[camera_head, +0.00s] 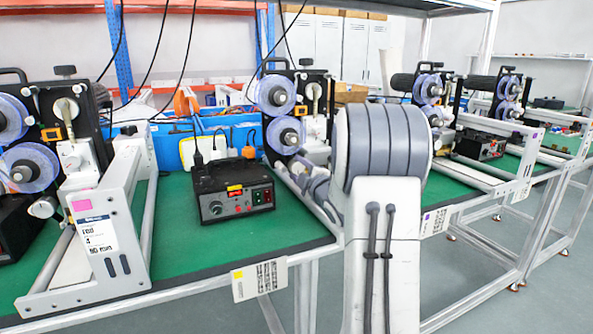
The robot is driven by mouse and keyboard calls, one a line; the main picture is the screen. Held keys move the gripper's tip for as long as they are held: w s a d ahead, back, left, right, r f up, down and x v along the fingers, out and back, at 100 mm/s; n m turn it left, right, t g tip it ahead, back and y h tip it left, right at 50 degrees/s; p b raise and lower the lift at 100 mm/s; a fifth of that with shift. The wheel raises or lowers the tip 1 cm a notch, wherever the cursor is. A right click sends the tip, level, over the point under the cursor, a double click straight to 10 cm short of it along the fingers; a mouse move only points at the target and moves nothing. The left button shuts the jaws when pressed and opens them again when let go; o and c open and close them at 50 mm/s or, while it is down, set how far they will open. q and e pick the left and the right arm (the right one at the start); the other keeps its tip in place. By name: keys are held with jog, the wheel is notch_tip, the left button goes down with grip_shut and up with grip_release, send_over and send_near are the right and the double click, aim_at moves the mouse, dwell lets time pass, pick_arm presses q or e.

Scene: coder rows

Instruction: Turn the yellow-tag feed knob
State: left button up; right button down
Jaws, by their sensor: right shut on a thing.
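A black control box (233,196) with a yellow tag (235,187) stands on the green bench top. My left gripper is not in view.
A coder machine (62,128) with purple reels and a white frame (104,205) stands at the left. Another reel machine (280,105) is behind my right gripper. A white power strip (210,148) and blue bins are behind the box. Green bench before the box is clear.

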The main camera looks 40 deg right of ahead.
jog(key=shift+c, duration=1.4)
grip_release()
jog(key=shift+d, duration=0.1)
jog(key=v, duration=1)
jog(key=shift+s, duration=0.2)
